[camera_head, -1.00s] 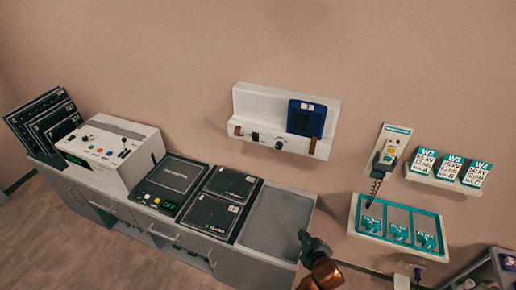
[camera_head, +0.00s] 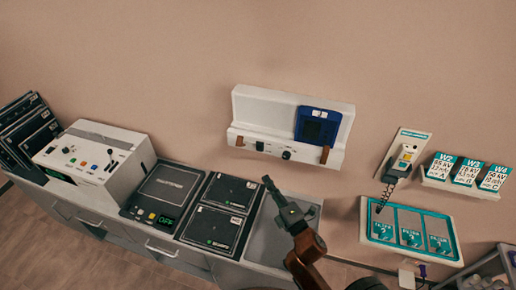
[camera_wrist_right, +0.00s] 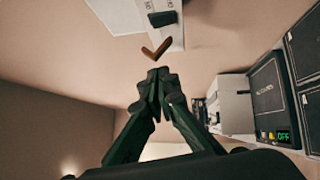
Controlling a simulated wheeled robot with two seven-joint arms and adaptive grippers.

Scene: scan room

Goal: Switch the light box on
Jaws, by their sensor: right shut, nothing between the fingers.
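The light box appears to be the white wall-mounted unit (camera_head: 255,118) with a ledge below its back panel. A small dark switch (camera_head: 260,146) and a black knob (camera_head: 286,155) sit on its front, with brown clips near both ends. Its panel looks plain and unlit. A dark blue device (camera_head: 317,126) stands on its right part. My right gripper (camera_head: 268,183) is shut and empty, below and apart from the ledge. In the right wrist view, its closed fingertips (camera_wrist_right: 158,76) point towards a brown clip (camera_wrist_right: 156,49) under the white unit (camera_wrist_right: 125,12). My left gripper is not in view.
A cabinet below carries a white console (camera_head: 85,158), a dark unit with a green OFF display (camera_head: 165,220), black panels (camera_head: 216,225) and a grey tray (camera_head: 262,246). A corded handset (camera_head: 400,163) and a teal-edged filter tray (camera_head: 382,243) are at right.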

